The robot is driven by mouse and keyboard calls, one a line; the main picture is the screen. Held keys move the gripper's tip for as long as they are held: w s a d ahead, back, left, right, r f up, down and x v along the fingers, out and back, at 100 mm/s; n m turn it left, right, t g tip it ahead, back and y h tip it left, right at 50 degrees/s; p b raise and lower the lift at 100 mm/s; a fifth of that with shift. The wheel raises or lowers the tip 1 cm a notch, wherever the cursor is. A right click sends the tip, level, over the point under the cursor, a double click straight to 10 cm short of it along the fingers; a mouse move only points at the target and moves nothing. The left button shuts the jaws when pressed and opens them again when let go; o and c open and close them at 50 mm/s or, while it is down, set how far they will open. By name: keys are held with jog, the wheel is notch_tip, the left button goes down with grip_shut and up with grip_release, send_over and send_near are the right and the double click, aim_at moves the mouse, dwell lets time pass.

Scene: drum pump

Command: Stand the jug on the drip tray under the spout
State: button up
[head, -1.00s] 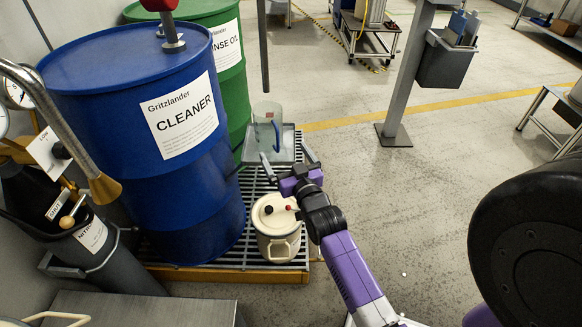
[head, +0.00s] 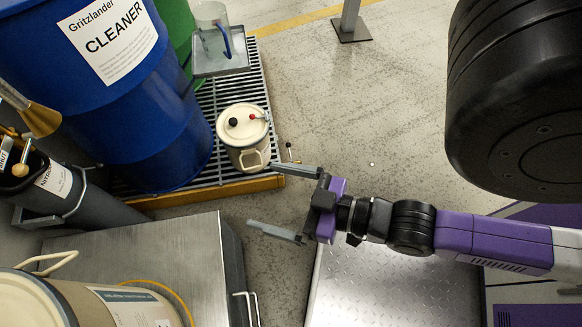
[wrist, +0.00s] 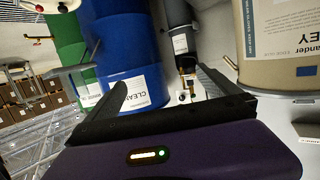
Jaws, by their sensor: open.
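The clear jug (head: 211,30) with a blue handle is in the head view at the top. It appears to stand upright on the grey drip tray (head: 232,64), which sits beside the blue drum above the slatted platform. The jug's rim is near the top edge of the view. I cannot make out the spout there. My gripper (head: 262,196) is open and empty, in front of the platform and well apart from the jug and tray. Its two fingers show in the wrist view (wrist: 160,78), with nothing between them. I cannot make out the jug in that view.
A cream lidded pot (head: 243,135) stands on the platform (head: 258,100) between my gripper and the tray. The blue drum (head: 130,120) is left of them. A metal bench (head: 150,250) and cream container (head: 75,300) are at lower left. Open floor (head: 350,110) lies right of the platform.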

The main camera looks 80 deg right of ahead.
jog(key=shift+n+y, duration=0.7)
jog(key=shift+y, duration=0.2)
jog(key=s+a+r, duration=0.1)
jog(key=s, duration=0.1)
jog(key=s+a+r, duration=0.1)
jog(key=r, duration=0.1)
jog(key=shift+s+a, duration=0.1)
jog(key=shift+s, duration=0.25)
notch_tip(320, 180, up, 18)
jog(key=p, duration=1.8)
